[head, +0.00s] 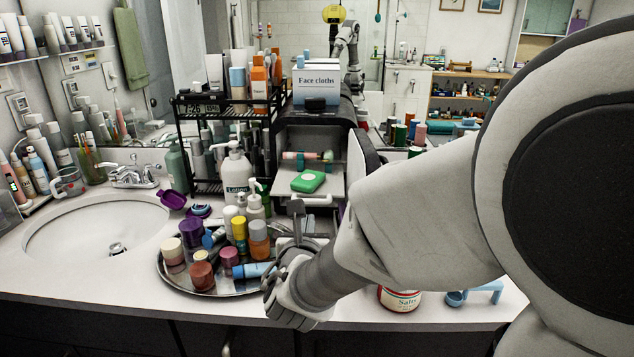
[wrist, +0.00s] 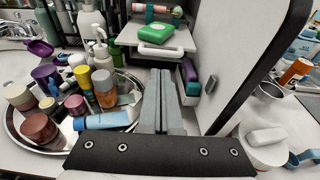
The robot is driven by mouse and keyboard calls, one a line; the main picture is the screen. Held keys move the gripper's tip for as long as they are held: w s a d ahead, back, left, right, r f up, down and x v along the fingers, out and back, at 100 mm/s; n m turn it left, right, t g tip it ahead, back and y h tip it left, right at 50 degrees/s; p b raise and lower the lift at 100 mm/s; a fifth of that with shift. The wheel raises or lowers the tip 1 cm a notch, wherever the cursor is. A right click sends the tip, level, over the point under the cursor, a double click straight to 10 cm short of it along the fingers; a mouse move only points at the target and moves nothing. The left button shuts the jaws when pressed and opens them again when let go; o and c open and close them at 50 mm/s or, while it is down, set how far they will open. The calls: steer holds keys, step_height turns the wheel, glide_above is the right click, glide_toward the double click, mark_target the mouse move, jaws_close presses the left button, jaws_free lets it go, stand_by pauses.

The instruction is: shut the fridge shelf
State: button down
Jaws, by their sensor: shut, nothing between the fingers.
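The small dark fridge (head: 352,106) stands on the counter with its door (head: 364,158) swung open to the right. Its white shelf (head: 281,187) is pulled out, with a pale handle (head: 318,200) at the front. The shelf also shows in the wrist view (wrist: 128,35), above my fingers. My gripper (head: 295,207) is shut and empty, in front of and below the shelf. In the wrist view my fingertips (wrist: 160,71) are near the handle (wrist: 160,50); I cannot tell whether they touch.
A round metal tray (head: 172,278) crowded with bottles and jars sits just left of my gripper. A lotion bottle (head: 234,172) and black rack (head: 180,130) stand behind it. The open door and its bin (wrist: 190,93) bound the right side. A sink (head: 95,235) is far left.

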mark_target(310, 201)
steer(key=x, duration=0.8)
steer(key=shift+w+b, duration=0.3)
steer(key=shift+w, duration=0.05)
steer(key=shift+w, duration=0.15)
